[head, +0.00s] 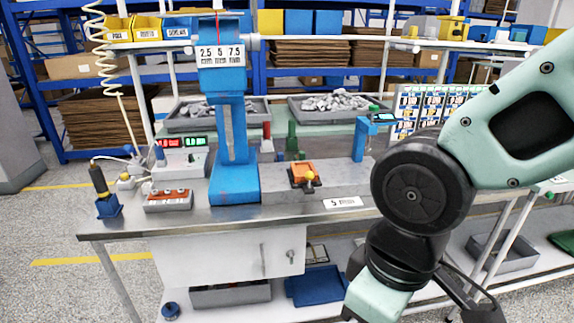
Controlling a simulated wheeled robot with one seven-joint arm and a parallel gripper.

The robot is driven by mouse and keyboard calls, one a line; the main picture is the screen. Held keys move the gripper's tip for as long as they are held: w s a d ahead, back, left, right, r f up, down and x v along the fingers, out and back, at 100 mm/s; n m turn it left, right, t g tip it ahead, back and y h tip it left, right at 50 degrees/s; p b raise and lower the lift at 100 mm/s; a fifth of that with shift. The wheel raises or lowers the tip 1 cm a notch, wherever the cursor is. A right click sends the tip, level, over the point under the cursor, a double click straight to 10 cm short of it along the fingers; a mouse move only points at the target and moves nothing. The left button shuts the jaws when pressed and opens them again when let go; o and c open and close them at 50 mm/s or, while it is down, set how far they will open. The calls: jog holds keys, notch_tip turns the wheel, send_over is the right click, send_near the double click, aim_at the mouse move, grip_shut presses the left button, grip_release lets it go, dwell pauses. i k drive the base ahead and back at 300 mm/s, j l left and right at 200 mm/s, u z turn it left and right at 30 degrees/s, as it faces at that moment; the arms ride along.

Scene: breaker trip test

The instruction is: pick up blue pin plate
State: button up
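No piece can be made out for sure as the blue pin plate. A flat blue tray or plate (315,285) lies on the lower shelf under the bench; pins on it cannot be made out. A tall blue press-like stand (233,150), labelled 2.5, 5, 7.5, stands on the bench.
The metal bench top (280,214) has a small blue stand (360,143) at the right and a red-display meter (183,153) at the left. Two grey bins of metal parts (215,118) stand behind. The floor at the lower left is mostly clear.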

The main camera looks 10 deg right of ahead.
aim_at(280, 158)
jog(key=i+u, duration=0.4)
jog(key=i, duration=1.3)
